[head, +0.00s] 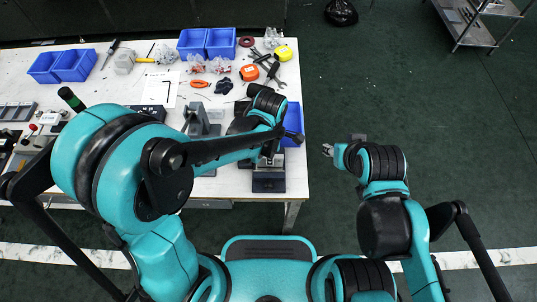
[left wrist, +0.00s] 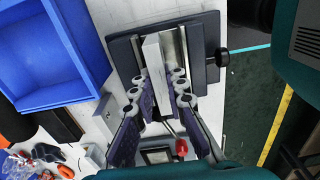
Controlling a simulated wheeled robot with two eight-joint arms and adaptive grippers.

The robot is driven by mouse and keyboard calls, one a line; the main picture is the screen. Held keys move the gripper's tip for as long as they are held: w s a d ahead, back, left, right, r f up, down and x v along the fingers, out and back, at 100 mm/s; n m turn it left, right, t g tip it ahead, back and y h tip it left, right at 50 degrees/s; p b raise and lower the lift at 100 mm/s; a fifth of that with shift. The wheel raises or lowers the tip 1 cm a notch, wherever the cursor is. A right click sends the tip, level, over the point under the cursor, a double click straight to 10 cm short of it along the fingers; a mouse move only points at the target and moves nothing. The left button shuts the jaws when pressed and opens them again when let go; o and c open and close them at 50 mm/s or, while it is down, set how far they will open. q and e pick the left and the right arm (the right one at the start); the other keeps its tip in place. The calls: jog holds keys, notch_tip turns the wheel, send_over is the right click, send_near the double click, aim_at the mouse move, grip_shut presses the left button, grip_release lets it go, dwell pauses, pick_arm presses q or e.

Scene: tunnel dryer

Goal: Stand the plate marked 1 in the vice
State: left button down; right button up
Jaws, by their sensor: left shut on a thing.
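The vice (left wrist: 205,45) has a dark body and a round black knob on its right in the left wrist view. In the head view the vice (head: 268,182) stands near the table's front right corner. A pale grey plate (left wrist: 154,55) is between the fingers of my left gripper (left wrist: 158,95), which is shut on it. The plate lies lengthwise over the opening between the vice jaws. I cannot tell whether it touches the vice floor, and its mark is not visible. My right gripper (head: 329,150) is off the table's right side; its fingers are too small to read.
A blue bin (left wrist: 55,50) stands close to the vice, left in the wrist view. More blue bins (head: 207,42), an orange tape measure (head: 249,72) and loose tools are farther back on the white table (head: 140,88).

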pick_arm(q)
jog(key=c, duration=1.9)
grip_release()
jog(key=shift+w+a+f, duration=0.1)
jog(key=shift+a+f, duration=0.05)
jog(key=shift+f, duration=0.05)
jog(key=shift+c, duration=0.2)
jog(key=o, duration=0.4)
jog(key=shift+r, duration=0.15)
jog(key=shift+r, duration=0.3)
notch_tip(320, 180, up, 12)
jog(key=p, duration=0.5)
jog(key=shift+f, duration=0.2)
